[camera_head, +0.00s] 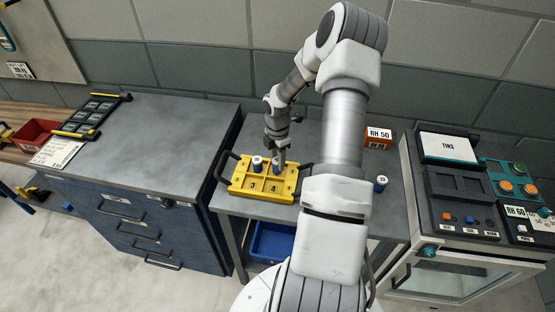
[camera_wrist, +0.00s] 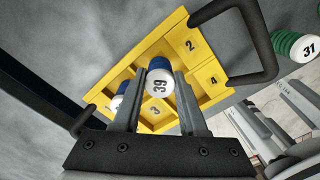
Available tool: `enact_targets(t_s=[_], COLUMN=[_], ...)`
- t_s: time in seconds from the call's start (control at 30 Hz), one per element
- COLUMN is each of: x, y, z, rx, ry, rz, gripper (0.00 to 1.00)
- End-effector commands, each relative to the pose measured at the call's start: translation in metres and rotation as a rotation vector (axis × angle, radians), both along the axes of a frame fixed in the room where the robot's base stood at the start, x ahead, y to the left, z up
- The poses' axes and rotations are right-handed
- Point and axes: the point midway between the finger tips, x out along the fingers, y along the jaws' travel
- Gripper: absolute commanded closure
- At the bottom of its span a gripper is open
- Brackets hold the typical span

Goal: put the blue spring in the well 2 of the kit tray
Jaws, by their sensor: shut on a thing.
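The yellow kit tray (camera_head: 236,190) stands on the middle grey table, with dark handles at its ends. In the wrist view the tray (camera_wrist: 120,72) shows panels numbered 2 (camera_wrist: 190,45), 3 and 4. My gripper (camera_head: 279,157) points down over the tray. In the wrist view my gripper (camera_wrist: 157,82) is shut on a blue spring (camera_wrist: 160,64) with a white end marked 39. It is at the tray's middle; I cannot tell whether it touches the tray floor. Another blue, white-topped piece (camera_head: 257,164) stands in the tray to its left.
A green ribbed piece marked 31 (camera_wrist: 301,48) shows beyond the tray handle. An orange box marked RH 50 (camera_head: 378,138) is at the back. A blue bin (camera_head: 272,240) sits below.

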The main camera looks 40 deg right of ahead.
Motion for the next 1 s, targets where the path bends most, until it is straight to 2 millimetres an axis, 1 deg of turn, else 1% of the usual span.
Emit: enact_targets(t_s=[0.2,0.23,0.37,0.4,0.6,0.63,0.73,0.77,1.0], x=[0.0002,0.0002,0.0002,0.0002,0.0001,0.0,0.0,0.0,0.0], y=[0.0,0.0,0.0,0.0,0.0,0.0001,0.0001,0.0001,0.0001], z=[0.0001,0.0001,0.0001,0.0001,0.0001,-0.0001,-0.0001,-0.0001,0.0], rx=[0.0,0.0,0.0,0.0,0.0,0.0,0.0,0.0,0.0], ry=[0.0,-0.001,0.0,0.0,0.0,0.0,0.0,0.0,0.0], rz=[0.0,0.0,0.0,0.0,0.0,0.0,0.0,0.0,0.0], gripper=[1.0,0.55,0.31,0.24,0.23,0.25,0.43,0.46,0.46])
